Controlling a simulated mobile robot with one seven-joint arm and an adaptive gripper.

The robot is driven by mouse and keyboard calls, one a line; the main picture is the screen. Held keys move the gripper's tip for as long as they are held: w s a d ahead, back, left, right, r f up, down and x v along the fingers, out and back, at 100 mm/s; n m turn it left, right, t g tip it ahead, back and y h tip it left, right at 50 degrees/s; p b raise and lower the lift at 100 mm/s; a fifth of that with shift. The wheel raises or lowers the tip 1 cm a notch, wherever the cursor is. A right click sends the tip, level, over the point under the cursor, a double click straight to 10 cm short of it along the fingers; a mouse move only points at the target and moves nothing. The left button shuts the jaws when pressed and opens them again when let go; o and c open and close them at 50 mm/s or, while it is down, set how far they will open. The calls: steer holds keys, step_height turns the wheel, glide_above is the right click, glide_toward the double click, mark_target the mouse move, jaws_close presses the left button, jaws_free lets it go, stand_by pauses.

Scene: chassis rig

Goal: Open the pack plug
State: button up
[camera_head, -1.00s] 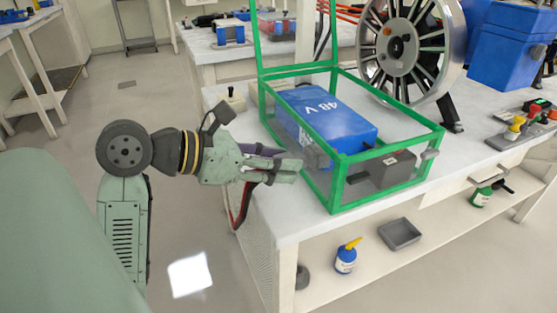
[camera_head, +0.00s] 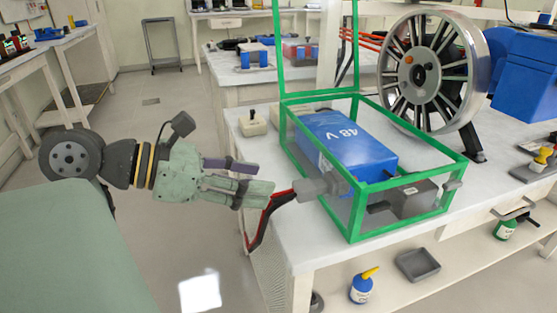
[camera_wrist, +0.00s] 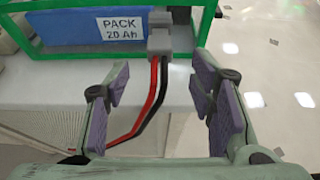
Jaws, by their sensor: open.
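The blue battery pack (camera_head: 350,143), marked 48 V, lies inside a green-framed clear case (camera_head: 358,205). The grey pack plug (camera_head: 313,187) sticks out at the case's left side, with red and black cables (camera_head: 262,217) hanging from it. In the wrist view the plug (camera_wrist: 160,42) is at the top middle, against the case beside the pack's label. I cannot tell whether its halves are joined. My gripper (camera_head: 258,178) is open and empty, left of the plug and apart from it. In the wrist view the cables pass between the open fingers (camera_wrist: 161,78).
A dark grey box (camera_head: 412,198) sits in the case's front. A spoked wheel (camera_head: 428,75) stands behind, right. A small joystick box (camera_head: 252,124) is on the white bench (camera_head: 290,243) left of the case. Floor left of the bench is clear.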

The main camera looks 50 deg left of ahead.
steer(key=shift+v, duration=1.55)
